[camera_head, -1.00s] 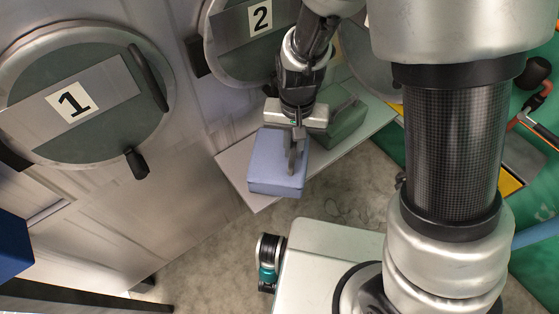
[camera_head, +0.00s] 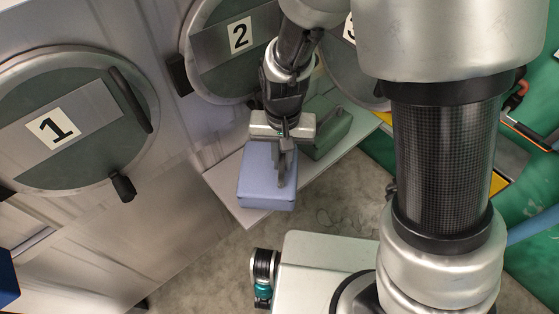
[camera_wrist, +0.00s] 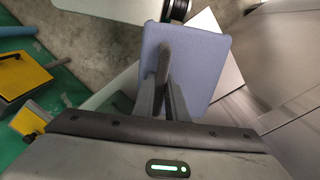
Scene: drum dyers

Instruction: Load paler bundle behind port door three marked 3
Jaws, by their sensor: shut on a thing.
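The pale blue-lavender bundle (camera_head: 267,178) is at the near end of a grey shelf; I cannot tell whether it rests there or is lifted slightly. My gripper (camera_head: 283,165) is shut on it from above. In the wrist view the bundle (camera_wrist: 200,60) lies beyond my fingers (camera_wrist: 163,90), which are closed around an upright dark piece on its top. A darker green bundle (camera_head: 325,135) sits on the shelf just behind and right of my gripper. Port door three (camera_head: 347,78) is mostly hidden behind my arm; only part of its mark "3" (camera_head: 349,28) shows.
Port door two (camera_head: 212,75) and port door one (camera_head: 60,155), both shut, are in the metal wall at left. The grey shelf (camera_head: 245,212) juts out below door two. Bare floor (camera_head: 205,260) lies in front. Yellow-topped items (camera_wrist: 25,80) stand on green floor.

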